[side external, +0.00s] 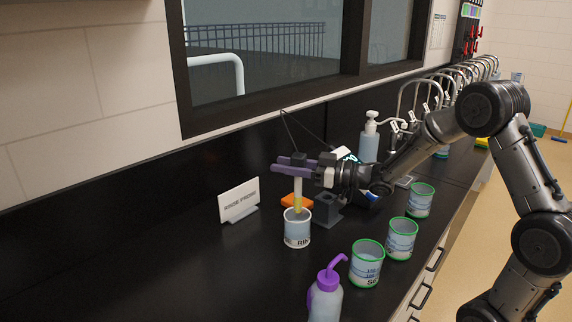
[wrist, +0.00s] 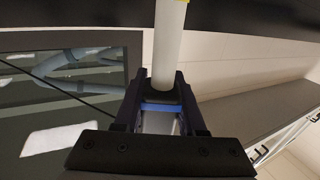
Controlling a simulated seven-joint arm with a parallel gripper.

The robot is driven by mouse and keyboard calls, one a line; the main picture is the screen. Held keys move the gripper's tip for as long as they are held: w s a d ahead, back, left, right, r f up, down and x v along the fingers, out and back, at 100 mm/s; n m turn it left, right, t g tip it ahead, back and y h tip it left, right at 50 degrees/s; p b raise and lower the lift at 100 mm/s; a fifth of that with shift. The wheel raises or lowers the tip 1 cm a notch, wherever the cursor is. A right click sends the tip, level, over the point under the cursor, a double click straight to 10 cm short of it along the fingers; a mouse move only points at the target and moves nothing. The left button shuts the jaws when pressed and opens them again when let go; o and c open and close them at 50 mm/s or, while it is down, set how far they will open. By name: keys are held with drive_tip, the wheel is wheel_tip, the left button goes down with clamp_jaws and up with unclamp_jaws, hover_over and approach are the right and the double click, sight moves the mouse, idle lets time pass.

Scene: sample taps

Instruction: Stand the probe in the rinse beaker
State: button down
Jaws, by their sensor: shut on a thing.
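The probe has a dark cap, a pale shaft (side external: 298,184) and a yellow lower part. My gripper (side external: 296,165) is shut on the probe near its top. The probe hangs about upright over the rinse beaker (side external: 297,232), a clear beaker with a partly visible "RIN" label. Its lower end is at or just inside the beaker's mouth; whether it touches the bottom I cannot tell. In the wrist view the pale shaft (wrist: 170,45) runs up from between the fingers of my gripper (wrist: 160,95), with a bit of yellow at the top edge.
A grey stand (side external: 328,212) and an orange object (side external: 296,201) are close behind the beaker. Green-rimmed beakers (side external: 367,268) stand to the right. A purple-capped wash bottle (side external: 325,300) is in front. A sign (side external: 239,201) stands left. The left front counter is clear.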

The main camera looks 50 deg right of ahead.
drive_tip(key=shift+f, duration=0.1)
drive_tip(key=shift+f, duration=0.6)
idle(0.4)
drive_tip(key=shift+f, duration=3.65)
drive_tip(key=shift+c, duration=2)
unclamp_jaws()
